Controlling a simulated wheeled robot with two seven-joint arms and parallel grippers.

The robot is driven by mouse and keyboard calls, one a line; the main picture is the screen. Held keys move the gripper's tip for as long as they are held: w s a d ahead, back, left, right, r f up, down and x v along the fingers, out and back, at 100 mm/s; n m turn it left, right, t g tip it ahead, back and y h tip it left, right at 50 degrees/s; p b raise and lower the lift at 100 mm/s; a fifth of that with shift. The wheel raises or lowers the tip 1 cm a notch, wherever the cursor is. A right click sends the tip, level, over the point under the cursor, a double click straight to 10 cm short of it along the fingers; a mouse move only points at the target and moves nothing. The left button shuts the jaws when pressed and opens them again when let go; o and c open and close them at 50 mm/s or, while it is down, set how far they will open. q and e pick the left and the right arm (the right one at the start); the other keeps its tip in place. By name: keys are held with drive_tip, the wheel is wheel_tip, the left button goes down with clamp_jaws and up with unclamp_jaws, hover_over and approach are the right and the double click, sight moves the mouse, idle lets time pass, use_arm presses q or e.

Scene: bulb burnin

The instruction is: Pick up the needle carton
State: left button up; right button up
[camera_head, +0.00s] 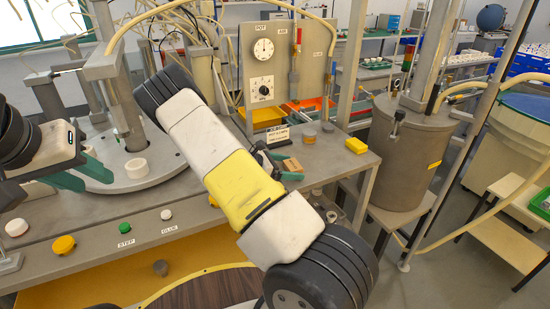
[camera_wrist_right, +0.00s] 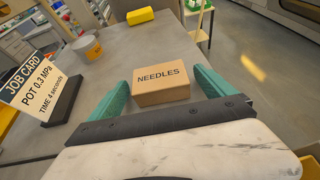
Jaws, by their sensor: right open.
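The needle carton (camera_wrist_right: 162,84) is a small brown box marked NEEDLES, lying on the grey bench. In the head view it (camera_head: 292,165) is partly hidden by my right gripper. My right gripper (camera_wrist_right: 160,80) is open, with one teal finger on each side of the carton; small gaps seem to show, and I cannot tell whether either finger touches it. In the head view the right gripper (camera_head: 281,160) is mostly behind my own arm. My left gripper (camera_head: 82,172) is at the left by the round turntable, its teal fingers apart and nothing seen between them.
The job card (camera_wrist_right: 30,84) on its dark stand is left of the carton. A grey-orange cup (camera_wrist_right: 88,48) and a yellow block (camera_wrist_right: 140,16) stand beyond it. The round metal plate (camera_head: 140,184) bears a white ring. The bench's right edge is close to the carton.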

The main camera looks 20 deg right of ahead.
drive_tip(key=shift+c, duration=0.2)
drive_tip(key=c, duration=1.4)
